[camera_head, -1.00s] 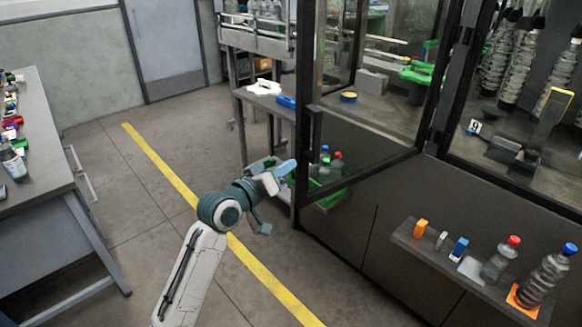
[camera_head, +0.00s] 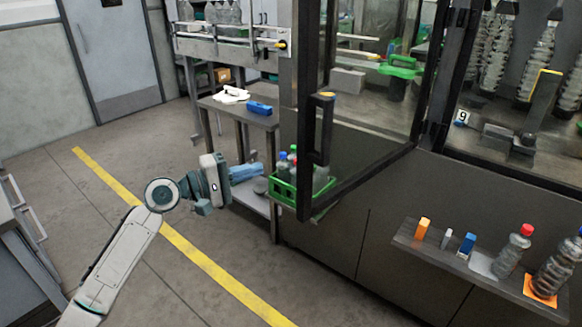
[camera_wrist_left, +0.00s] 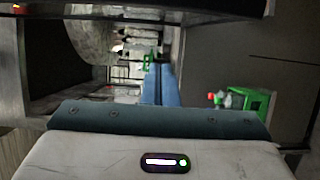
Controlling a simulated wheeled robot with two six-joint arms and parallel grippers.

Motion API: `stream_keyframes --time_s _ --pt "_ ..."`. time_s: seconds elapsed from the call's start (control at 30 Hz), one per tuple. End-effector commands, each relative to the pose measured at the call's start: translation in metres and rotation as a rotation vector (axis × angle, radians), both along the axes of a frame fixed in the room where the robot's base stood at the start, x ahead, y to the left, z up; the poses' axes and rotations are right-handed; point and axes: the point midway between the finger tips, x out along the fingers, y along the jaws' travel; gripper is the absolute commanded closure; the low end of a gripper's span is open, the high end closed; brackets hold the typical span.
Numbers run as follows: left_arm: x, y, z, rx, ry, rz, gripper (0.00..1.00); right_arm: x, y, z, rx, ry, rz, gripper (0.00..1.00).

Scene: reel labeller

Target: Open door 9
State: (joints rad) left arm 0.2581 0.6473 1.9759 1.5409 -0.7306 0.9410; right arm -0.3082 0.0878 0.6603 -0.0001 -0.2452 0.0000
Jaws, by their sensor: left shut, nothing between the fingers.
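The label 9 (camera_head: 462,117) shows inside the machine, beside a black-framed glass door (camera_head: 361,194). This door stands swung out from the machine front, with its free edge toward the left. Its dark vertical handle (camera_head: 322,128) is near that edge. My left gripper (camera_head: 246,172) is shut and empty, left of the door edge and apart from the handle in the head view. Its blue fingers (camera_wrist_left: 160,85) show pressed together in the left wrist view. My right gripper is not in view.
A green crate with bottles (camera_head: 283,193) is behind the door's lower free corner. A side table (camera_head: 232,106) holds a blue object. A front shelf (camera_head: 405,240) carries small blocks and two bottles. Floor by the yellow line (camera_head: 205,262) is clear.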

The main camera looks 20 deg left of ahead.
Motion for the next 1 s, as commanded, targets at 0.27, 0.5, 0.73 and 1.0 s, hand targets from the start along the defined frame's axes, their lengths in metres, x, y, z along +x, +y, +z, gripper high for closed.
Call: stream_keyframes --time_s 0.27,0.5,0.73,1.0 --pt "0.027 -0.026 0.003 -0.006 -0.001 0.001 1.00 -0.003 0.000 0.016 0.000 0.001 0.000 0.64" --pt "0.052 -0.051 0.004 -0.004 -0.001 0.000 1.00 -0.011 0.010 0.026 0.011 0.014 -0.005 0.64" --pt "0.038 -0.078 0.002 -0.001 -0.001 0.000 1.00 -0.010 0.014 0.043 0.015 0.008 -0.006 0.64" --pt "0.033 -0.087 0.000 0.001 -0.001 0.002 1.00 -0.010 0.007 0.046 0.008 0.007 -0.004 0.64"
